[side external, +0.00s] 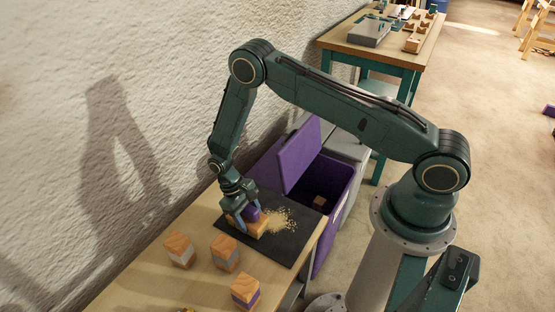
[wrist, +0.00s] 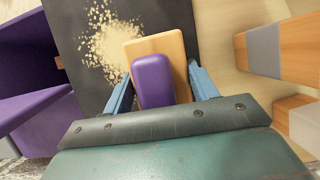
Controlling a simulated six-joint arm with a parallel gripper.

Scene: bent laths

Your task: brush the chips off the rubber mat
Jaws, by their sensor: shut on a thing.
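The rubber mat (side external: 290,248) is a dark sheet lying on the wooden table, and it also shows in the wrist view (wrist: 70,14). Pale chips (side external: 281,219) lie scattered on it, a loose heap in the wrist view (wrist: 106,42). My gripper (side external: 247,222) is shut on a brush-like tool with a purple grip (wrist: 152,82) and a wooden block body (wrist: 172,46). The tool is at the mat, right beside the chips; its underside is hidden, so I cannot tell whether it touches the mat.
A purple bin (side external: 332,180) with its lid raised stands beside the table, a small block inside. Several banded wooden blocks (side external: 225,252) stand on the near table (side external: 150,285). A rough wall rises behind. Another workbench (side external: 400,50) stands further back.

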